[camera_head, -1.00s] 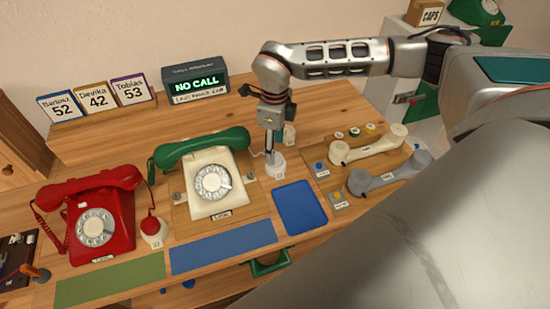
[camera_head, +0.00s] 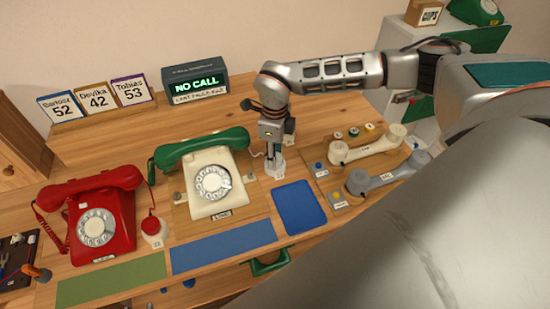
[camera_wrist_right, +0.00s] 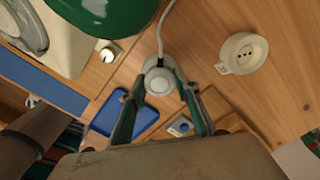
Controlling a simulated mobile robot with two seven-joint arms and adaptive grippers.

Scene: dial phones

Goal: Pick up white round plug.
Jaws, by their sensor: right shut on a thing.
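The white round plug (camera_head: 276,169) stands on the wooden desk, right of the cream telephone with the green handset. A cord runs from it. My right gripper (camera_head: 273,150) reaches down over it from above. In the right wrist view the fingertips (camera_wrist_right: 161,83) are closed on both sides of the plug (camera_wrist_right: 158,77), and its cord runs up out of the picture. The plug appears to be still on or very near the desk; the exact clearance cannot be told. My left gripper is not in view.
A round white socket (camera_wrist_right: 243,53) stands beside the plug. The cream telephone (camera_head: 213,187) is close on the left, a blue tray (camera_head: 299,207) in front. A red telephone (camera_head: 98,225) stands far left.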

